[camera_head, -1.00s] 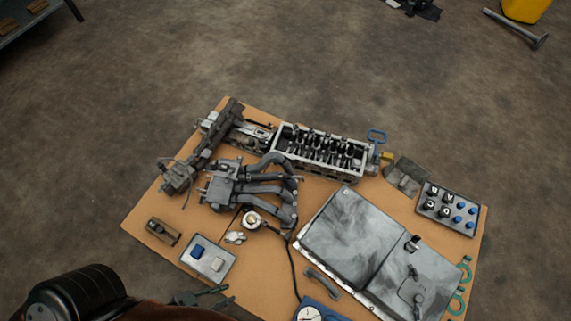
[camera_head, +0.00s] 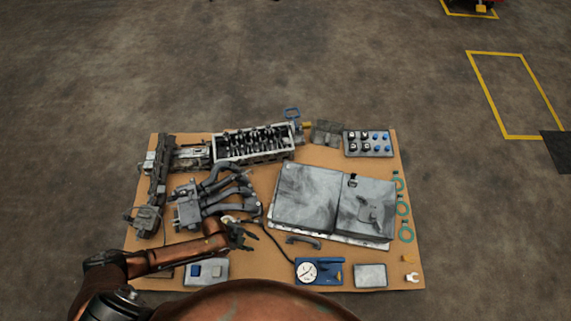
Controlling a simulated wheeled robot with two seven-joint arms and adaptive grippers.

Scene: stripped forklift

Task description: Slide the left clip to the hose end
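A dark part with several curved hoses (camera_head: 226,181) lies on the left half of the tan board. The left clip is too small to make out among the hoses. My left arm reaches in from the lower left. My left gripper (camera_head: 250,240) is just below the hoses, near their lower right ends. Its dark fingers look spread apart, with nothing seen between them. I cannot tell whether it touches anything. My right gripper is not in view.
The tan board (camera_head: 262,268) lies on a bare floor. It holds an engine block (camera_head: 253,143), a grey panel (camera_head: 306,199), a button box (camera_head: 368,143), green rings (camera_head: 404,208), a blue gauge (camera_head: 319,271) and a small blue-and-white switch box (camera_head: 206,271). A thin black cable runs beside my gripper.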

